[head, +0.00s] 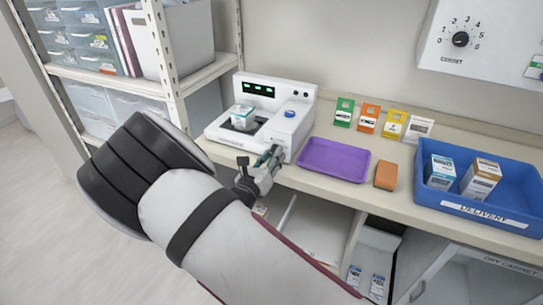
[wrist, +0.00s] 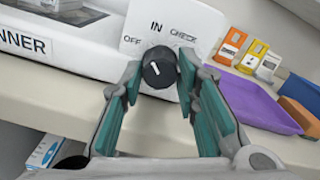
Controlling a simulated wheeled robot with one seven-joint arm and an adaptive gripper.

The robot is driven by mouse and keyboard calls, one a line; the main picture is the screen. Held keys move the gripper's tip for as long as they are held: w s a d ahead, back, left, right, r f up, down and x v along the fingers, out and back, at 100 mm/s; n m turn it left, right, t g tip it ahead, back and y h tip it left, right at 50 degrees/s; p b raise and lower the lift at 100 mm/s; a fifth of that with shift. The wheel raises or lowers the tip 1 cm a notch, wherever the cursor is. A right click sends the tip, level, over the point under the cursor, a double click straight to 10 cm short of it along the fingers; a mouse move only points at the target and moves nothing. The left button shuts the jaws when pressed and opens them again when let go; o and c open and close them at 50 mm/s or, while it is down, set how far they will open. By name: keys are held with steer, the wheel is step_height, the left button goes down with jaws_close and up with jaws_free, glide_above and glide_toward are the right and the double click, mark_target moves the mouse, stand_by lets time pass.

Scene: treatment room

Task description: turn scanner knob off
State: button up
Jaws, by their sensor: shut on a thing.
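The white scanner (head: 222,131) stands on the counter, with a green-lit display and a small box (head: 243,117) on its plate. Its black knob (wrist: 158,68) shows in the wrist view on the front panel, below the marks OFF, IN and CHECK. The knob's white line leans slightly up and left, between OFF and IN. My gripper (wrist: 160,84) has its teal fingers on either side of the knob and is shut on it. In the head view my gripper (head: 272,158) is at the scanner's front right corner, and the knob is hidden there.
A purple tray (head: 333,174) and an orange block (head: 386,176) lie right of the scanner. Several coloured cards (head: 369,118) stand behind them. A blue delivery tray (head: 512,214) with boxes is at the right. A wall panel with another knob (head: 460,39) hangs above. A shelf rack (head: 172,60) stands left.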

steer(key=n+p, duration=0.1)
steer(key=n, duration=0.3)
steer(key=shift+n, duration=0.4)
stand_by(0.4)
steer(key=o, duration=1.2)
steer(key=shift+c, duration=0.2)
steer(key=v, duration=1.2)
